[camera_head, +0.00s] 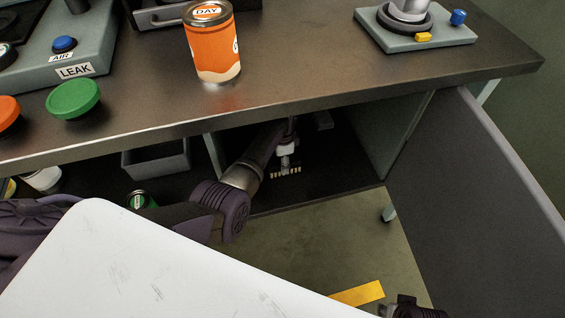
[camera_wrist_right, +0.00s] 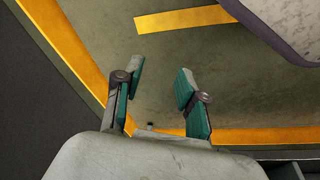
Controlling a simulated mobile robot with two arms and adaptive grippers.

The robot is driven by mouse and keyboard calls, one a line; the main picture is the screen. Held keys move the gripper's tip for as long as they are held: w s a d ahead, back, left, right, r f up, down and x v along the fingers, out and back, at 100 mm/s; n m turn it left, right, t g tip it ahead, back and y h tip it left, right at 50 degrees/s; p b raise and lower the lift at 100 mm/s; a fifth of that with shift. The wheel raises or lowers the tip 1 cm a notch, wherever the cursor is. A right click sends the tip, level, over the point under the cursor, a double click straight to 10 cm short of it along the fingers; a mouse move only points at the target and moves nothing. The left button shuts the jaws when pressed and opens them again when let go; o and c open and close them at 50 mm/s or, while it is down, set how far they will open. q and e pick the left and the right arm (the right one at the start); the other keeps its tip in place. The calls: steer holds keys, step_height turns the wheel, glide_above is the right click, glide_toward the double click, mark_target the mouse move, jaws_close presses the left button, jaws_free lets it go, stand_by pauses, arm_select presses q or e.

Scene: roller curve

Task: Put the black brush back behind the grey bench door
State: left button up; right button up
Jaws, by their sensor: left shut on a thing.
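The grey bench door (camera_head: 465,180) stands wide open at the right, so the compartment (camera_head: 335,165) behind it shows. My left arm reaches into this compartment under the bench top. My left gripper (camera_head: 288,143) is inside, partly hidden by shadow and the bench edge, and is shut on the brush (camera_head: 286,171). Only the pale bristles at its lower end show clearly, close to the compartment floor; I cannot tell whether they touch it. My right gripper (camera_wrist_right: 162,82) is open and empty above the floor in the right wrist view.
A grey bin (camera_head: 157,160) sits on the shelf left of the compartment. Yellow tape (camera_head: 358,294) marks the open floor.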

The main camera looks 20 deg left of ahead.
steer(key=shift+r, duration=0.2)
arm_select(q)
steer(key=shift+f, duration=0.2)
arm_select(e)
steer(key=shift+r, duration=0.1)
arm_select(q)
steer(key=o, duration=1.1)
arm_select(e)
steer(key=shift+r, duration=0.1)
arm_select(q)
steer(key=shift+r, duration=0.2)
step_height(320, 180, up, 12)
steer(key=p, duration=0.4)
arm_select(e)
steer(key=s+f, duration=0.3)
steer(key=f, duration=0.3)
steer(key=s+f, duration=0.2)
steer(key=f, duration=0.5)
steer(key=shift+s+d+g, duration=0.35)
steer(key=shift+s+g, duration=0.05)
arm_select(q)
steer(key=shift+f, duration=0.1)
